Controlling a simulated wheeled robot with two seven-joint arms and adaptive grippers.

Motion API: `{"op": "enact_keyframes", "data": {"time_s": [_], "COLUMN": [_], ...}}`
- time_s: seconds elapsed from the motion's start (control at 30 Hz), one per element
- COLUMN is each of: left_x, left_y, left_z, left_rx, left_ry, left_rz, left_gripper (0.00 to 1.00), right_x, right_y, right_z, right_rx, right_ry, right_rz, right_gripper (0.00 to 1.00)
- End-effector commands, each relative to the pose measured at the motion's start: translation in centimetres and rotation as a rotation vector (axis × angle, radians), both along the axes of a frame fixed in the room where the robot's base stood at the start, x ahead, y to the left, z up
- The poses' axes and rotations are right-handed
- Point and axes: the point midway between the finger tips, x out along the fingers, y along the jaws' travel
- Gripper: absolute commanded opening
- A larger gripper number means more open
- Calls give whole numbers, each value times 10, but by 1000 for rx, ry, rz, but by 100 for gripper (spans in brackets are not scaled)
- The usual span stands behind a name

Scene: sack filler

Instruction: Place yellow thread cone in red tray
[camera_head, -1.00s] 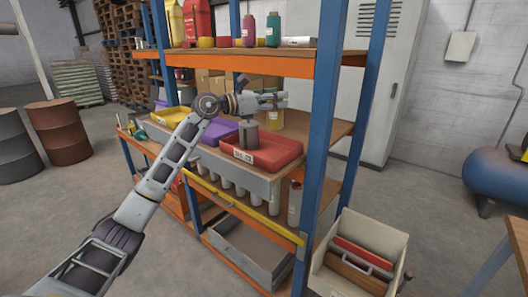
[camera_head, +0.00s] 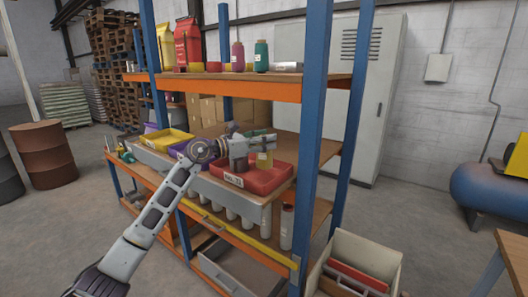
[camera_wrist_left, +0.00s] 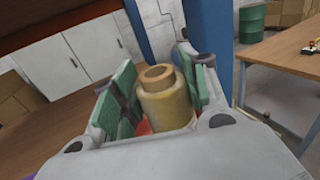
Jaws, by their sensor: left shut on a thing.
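The yellow thread cone (camera_head: 265,161) is held upright in my left gripper (camera_head: 264,145), over the back right part of the red tray (camera_head: 262,185). The cone's lower end is close to the tray; I cannot tell whether it touches. In the left wrist view the cone (camera_wrist_left: 166,105) sits between the green finger pads of the left gripper (camera_wrist_left: 163,90), and a bit of red shows below it. A grey cylinder-like thing (camera_head: 238,163) stands at the tray, partly hidden by the gripper. My right gripper is not in view.
A purple tray (camera_head: 181,151) and a yellow tray (camera_head: 166,140) stand left of the red one on the same shelf. An orange shelf edge (camera_head: 220,88) runs above. A blue post (camera_head: 311,130) rises close to the right of the red tray.

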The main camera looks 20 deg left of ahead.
Motion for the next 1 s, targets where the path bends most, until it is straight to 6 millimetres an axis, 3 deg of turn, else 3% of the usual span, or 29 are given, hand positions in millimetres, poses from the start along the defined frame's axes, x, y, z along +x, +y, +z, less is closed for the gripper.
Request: {"op": "enact_keyframes", "data": {"time_s": [0.43, 0.8, 1.0], "left_x": [0, 0, 0], "left_y": [0, 0, 0], "left_z": [-4, -34, -39], "left_rx": [-1, -1, 0], "left_ry": [-1, 1, -1], "left_rz": [0, 0, 0], "left_gripper": [4, 4, 4], "right_x": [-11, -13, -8], "right_y": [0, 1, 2], "right_z": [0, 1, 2], "right_rx": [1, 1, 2], "right_ry": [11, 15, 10], "right_rz": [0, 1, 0], "right_gripper": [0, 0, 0]}}
